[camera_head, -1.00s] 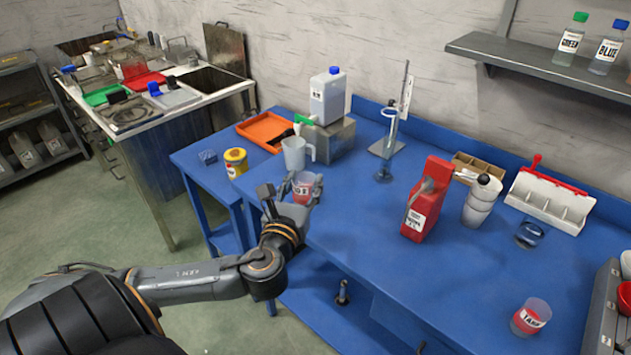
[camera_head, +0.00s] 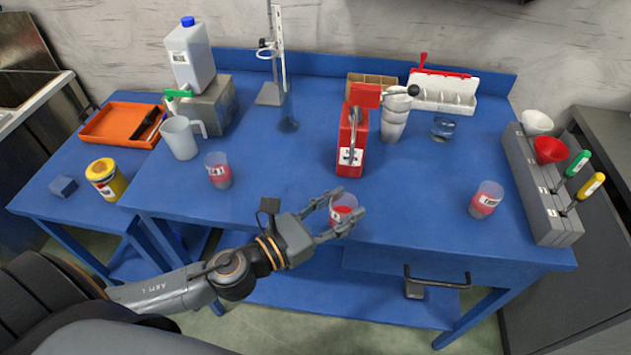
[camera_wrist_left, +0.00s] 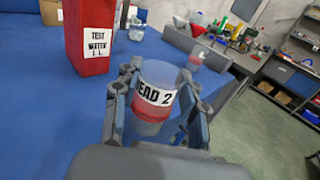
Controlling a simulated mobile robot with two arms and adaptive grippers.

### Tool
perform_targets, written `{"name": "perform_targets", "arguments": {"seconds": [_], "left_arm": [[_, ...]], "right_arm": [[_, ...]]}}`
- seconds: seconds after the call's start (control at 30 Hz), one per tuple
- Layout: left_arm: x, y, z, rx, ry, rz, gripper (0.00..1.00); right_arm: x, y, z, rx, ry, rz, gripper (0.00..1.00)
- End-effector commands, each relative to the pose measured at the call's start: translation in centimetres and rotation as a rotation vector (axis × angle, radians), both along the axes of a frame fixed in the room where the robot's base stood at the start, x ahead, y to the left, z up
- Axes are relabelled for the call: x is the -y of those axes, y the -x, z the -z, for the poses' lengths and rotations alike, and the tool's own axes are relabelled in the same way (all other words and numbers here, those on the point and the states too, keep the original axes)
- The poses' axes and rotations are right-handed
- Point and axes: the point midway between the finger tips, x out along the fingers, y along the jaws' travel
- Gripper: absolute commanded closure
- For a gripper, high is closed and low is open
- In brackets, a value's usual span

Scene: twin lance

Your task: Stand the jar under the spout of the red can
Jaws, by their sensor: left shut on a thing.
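A clear jar with red contents (camera_head: 343,208) is between the fingers of my left gripper (camera_head: 340,214), which is shut on it. I cannot clearly make out the spout's opening. My right gripper is out of view.
Similar jars stand at left (camera_head: 217,172) and right (camera_head: 485,201) on the blue table (camera_head: 290,170). A white pitcher (camera_head: 181,138) is at left, a grey rack (camera_head: 545,195) at right. Table between jar and can is clear.

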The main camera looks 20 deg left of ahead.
Motion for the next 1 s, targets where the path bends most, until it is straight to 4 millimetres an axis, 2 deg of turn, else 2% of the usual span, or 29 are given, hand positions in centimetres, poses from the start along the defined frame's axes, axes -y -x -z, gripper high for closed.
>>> {"name": "perform_targets", "arguments": {"seconds": [0.1, 0.33, 0.47, 0.5, 0.77, 1.0], "left_arm": [[0.1, -0.2, 0.5, 0.001, 0.000, 0.008, 0.80], [-0.3, -1.3, 1.8, 0.000, -0.001, 0.005, 0.80], [-0.5, -1.9, 2.6, 0.001, 0.000, 0.005, 0.80], [-0.6, -2.3, 2.1, 0.002, -0.001, 0.005, 0.80], [-1.2, -4.3, 2.2, 0.001, 0.000, 0.005, 0.80], [-1.7, -6.2, 2.3, 0.002, 0.001, 0.005, 0.80]], "right_arm": [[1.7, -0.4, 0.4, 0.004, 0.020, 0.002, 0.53], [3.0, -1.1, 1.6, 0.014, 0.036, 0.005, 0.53], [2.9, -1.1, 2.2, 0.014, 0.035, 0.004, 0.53], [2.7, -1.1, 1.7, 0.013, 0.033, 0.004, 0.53], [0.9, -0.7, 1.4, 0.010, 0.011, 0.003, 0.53], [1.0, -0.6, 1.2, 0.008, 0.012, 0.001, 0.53]]}}
